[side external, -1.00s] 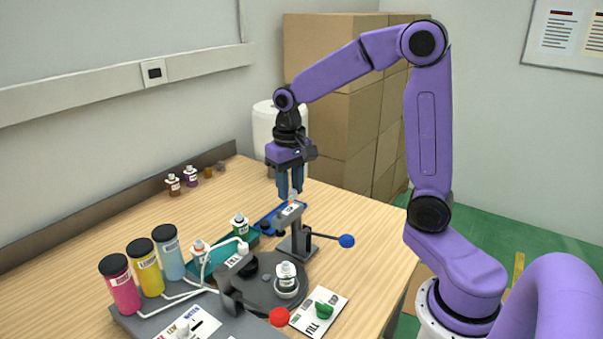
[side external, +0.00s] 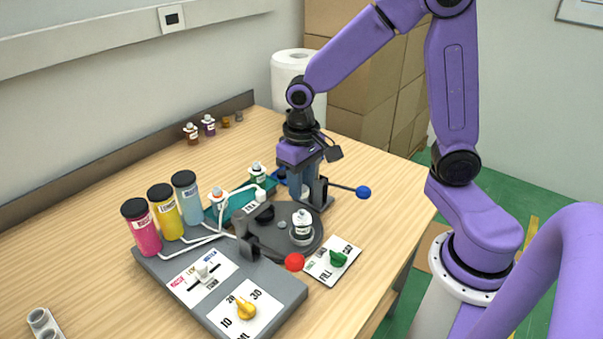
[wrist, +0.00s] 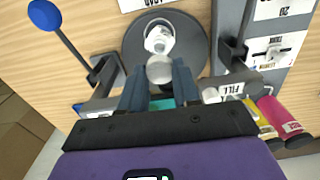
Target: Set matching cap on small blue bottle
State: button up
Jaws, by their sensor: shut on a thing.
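My gripper (wrist: 158,82) is shut on a round, pale grey cap (wrist: 160,69) in the wrist view. In the side view my gripper (side external: 304,192) is low, behind the lever press, and its fingertips are partly hidden. A small bottle (side external: 302,225) with a white label and pale top stands upright on the dark turntable (side external: 268,240). It also shows in the wrist view (wrist: 158,38), just beyond the held cap, which overlaps its near edge there. I cannot tell whether the two touch, and no blue shows clearly on the bottle.
The press lever with a blue knob (side external: 363,192) reaches right beside my gripper. The green tray (side external: 238,204) holds other small bottles. Pink, yellow and blue tanks (side external: 187,199) with white tubes stand left. A control panel (side external: 215,285) and FILL/CAP card (side external: 322,268) lie in front.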

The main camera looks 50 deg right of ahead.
aim_at(302, 212)
jog(key=shift+f, duration=2.3)
jog(key=shift+f, duration=0.7)
dwell(1.2)
jog(key=o, duration=1.6)
jog(key=shift+c, duration=0.2)
jog(key=shift+r, duration=3.75)
